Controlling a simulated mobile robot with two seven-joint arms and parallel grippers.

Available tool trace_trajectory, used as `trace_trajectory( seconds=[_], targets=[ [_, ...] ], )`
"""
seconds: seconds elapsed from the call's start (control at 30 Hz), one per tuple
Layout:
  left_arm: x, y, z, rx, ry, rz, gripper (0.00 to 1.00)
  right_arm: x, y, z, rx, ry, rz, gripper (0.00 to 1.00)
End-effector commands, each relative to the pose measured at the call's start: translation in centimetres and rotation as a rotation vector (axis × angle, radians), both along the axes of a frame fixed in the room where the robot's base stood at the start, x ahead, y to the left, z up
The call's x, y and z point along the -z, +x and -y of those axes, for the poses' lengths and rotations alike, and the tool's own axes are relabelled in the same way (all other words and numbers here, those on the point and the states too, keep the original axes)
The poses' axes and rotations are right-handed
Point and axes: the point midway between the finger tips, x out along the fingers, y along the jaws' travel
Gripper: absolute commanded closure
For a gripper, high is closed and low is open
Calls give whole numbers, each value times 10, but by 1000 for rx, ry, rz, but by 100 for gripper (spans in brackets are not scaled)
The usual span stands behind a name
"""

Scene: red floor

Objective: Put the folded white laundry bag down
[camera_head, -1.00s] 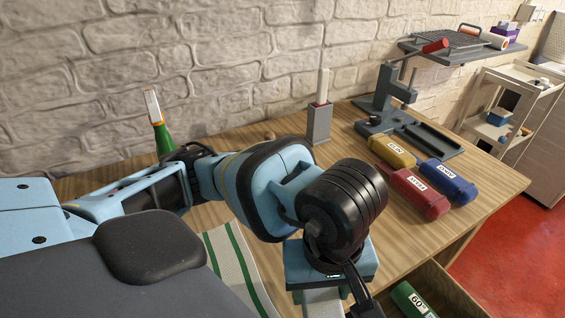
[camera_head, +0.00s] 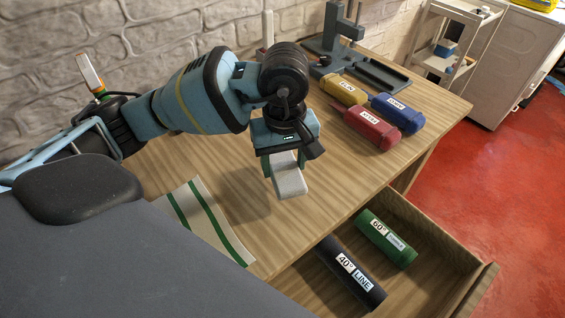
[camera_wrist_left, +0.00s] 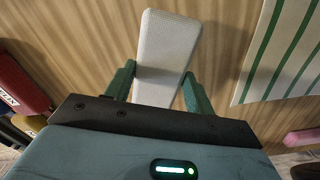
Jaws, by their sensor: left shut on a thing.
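My left gripper (camera_head: 283,166) hangs over the wooden table with its fingers pointing down. It is shut on the folded white laundry bag (camera_head: 290,182), a small pale block. In the left wrist view the bag (camera_wrist_left: 166,45) sits between the two green fingers (camera_wrist_left: 158,85) and sticks out past them. Wood grain shows behind it; I cannot tell whether it touches the table. My right gripper is not in view.
A white cloth with green stripes (camera_head: 205,218) lies left of the gripper. Yellow (camera_head: 343,90), red (camera_head: 372,128) and blue (camera_head: 398,112) bottles lie behind right. An open drawer (camera_head: 455,290) in front holds a green roll (camera_head: 386,238) and a black roll (camera_head: 350,273). Table beside the gripper is clear.

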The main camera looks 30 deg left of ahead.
Motion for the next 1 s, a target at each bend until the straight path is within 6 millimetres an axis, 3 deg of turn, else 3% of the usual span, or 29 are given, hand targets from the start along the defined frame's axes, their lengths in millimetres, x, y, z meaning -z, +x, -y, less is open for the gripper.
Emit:
trace_trajectory(
  seconds=[0.4,0.67,1.0],
  targets=[
    [1,15,-11,-2,0,0,70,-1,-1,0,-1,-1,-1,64],
    [34,15,-11,1,-1,-1,70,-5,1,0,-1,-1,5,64],
    [39,16,-11,1,-1,1,70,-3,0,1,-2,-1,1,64]
  ],
)
